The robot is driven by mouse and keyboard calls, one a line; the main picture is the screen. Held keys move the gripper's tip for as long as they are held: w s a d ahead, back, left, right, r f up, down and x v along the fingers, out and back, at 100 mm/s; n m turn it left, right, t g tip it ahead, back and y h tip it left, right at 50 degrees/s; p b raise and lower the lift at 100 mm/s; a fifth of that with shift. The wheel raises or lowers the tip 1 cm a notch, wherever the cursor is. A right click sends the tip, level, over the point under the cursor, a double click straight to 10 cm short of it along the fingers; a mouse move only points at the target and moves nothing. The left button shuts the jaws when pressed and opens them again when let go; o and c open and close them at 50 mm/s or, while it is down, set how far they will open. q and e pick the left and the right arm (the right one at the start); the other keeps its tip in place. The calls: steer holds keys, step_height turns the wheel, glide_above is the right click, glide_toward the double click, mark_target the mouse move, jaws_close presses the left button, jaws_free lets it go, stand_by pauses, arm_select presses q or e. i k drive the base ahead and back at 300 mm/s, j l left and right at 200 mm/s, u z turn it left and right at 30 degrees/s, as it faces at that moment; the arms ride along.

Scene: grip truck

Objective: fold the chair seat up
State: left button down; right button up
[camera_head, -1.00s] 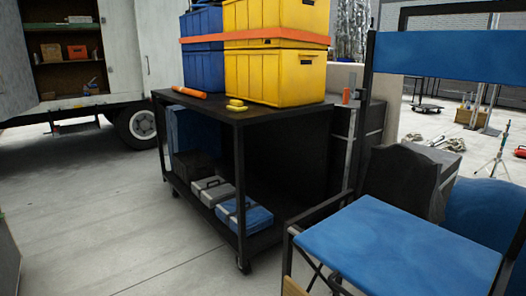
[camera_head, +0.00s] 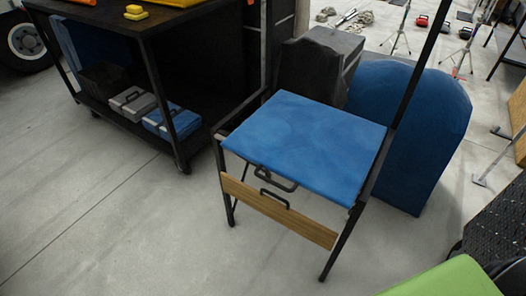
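The chair's blue seat (camera_head: 305,146) lies flat, lowered, in the middle of the view. The chair frame is thin and black, with a wooden slat (camera_head: 277,209) across its front legs. A black handle (camera_head: 275,180) shows just under the front edge of the seat, and a second black handle (camera_head: 274,199) sits on the slat. The chair's backrest is out of view; one tall black post rises at the right. Neither of my grippers shows in the view.
A black wheeled cart (camera_head: 186,155) with cases on its lower shelf stands to the left. A dark block (camera_head: 318,66) and a large blue rounded piece (camera_head: 412,133) stand behind the chair. A green surface (camera_head: 450,279) is at the lower right. Floor left of the chair is clear.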

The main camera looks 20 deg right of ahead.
mark_target(328, 152)
steer(key=k+z, duration=0.2)
steer(key=z, duration=0.55)
